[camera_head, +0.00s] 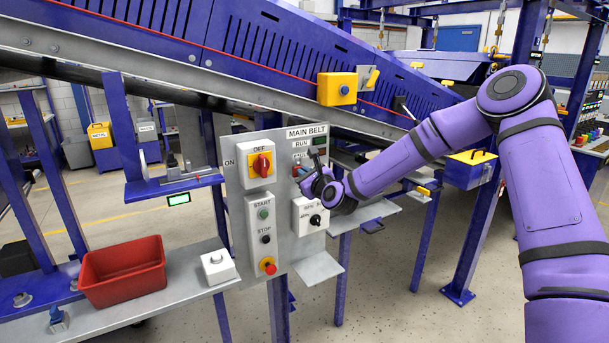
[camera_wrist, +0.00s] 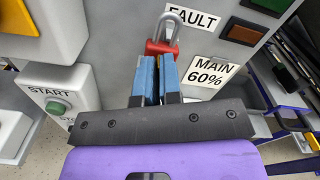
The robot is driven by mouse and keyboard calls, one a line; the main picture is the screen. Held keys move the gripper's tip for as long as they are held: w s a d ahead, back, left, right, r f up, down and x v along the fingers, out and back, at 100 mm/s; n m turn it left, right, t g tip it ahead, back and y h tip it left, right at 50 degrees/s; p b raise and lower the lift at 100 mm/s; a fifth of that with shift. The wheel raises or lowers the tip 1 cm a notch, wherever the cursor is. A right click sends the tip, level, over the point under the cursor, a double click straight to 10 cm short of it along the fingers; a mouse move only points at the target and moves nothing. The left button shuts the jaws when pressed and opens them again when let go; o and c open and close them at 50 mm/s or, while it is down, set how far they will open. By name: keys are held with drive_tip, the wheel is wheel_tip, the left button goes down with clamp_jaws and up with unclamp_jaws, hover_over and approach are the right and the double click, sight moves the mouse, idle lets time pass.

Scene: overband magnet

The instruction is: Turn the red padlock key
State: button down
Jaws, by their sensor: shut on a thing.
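The red padlock (camera_wrist: 161,48) hangs by its grey shackle (camera_wrist: 172,20) on the grey panel, just left of the FAULT label. It also shows as a small red patch in the head view (camera_head: 297,171). My gripper (camera_wrist: 157,62) has its two blue-padded fingers close together at the padlock's lower edge. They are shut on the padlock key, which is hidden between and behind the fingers. In the head view my gripper (camera_head: 303,178) is at the right part of the panel, largely covered by my wrist.
The MAIN BELT panel (camera_head: 239,190) carries a red-yellow OFF switch (camera_head: 262,165), START and STOP buttons and a black selector (camera_head: 315,220) close below my wrist. A red bin (camera_head: 123,271) stands on the left shelf. The conveyor (camera_head: 230,75) runs above.

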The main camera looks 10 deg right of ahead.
drive_tip(key=shift+n, duration=0.3)
drive_tip(key=n, duration=0.8)
drive_tip(key=shift+a+f, duration=0.1)
drive_tip(key=shift+n, duration=0.3)
idle(0.4)
drive_tip(key=c, duration=1.3)
unclamp_jaws()
drive_tip(key=shift+s, duration=0.1)
